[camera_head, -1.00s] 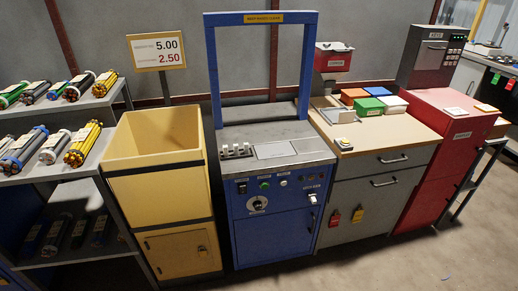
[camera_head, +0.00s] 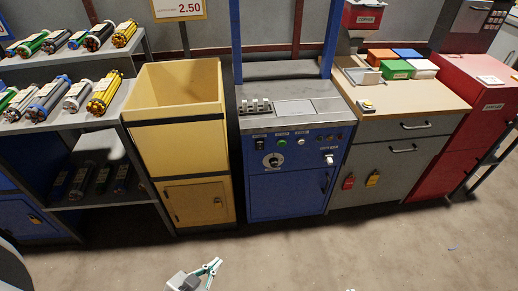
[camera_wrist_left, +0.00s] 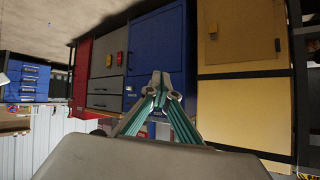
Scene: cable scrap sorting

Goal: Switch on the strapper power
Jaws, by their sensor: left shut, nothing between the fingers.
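The blue strapper (camera_head: 287,193) stands in the middle of the head view, between a yellow bin and a grey cabinet. Its front panel has a dark switch (camera_head: 260,144) at upper left, a green button (camera_head: 282,143), a white button and a round dial (camera_head: 273,160). My left gripper (camera_head: 214,266) is low in the head view, over the floor in front of the machines and well apart from the panel. It is shut and empty. In the wrist view its fingers (camera_wrist_left: 161,88) meet, with the blue strapper door (camera_wrist_left: 155,45) beyond.
The yellow bin (camera_head: 180,150) stands left of the strapper, and a shelf (camera_head: 85,120) with cable bundles is farther left. The grey cabinet (camera_head: 380,175) and red cabinet (camera_head: 470,130) are to the right. The floor (camera_head: 330,245) in front is clear.

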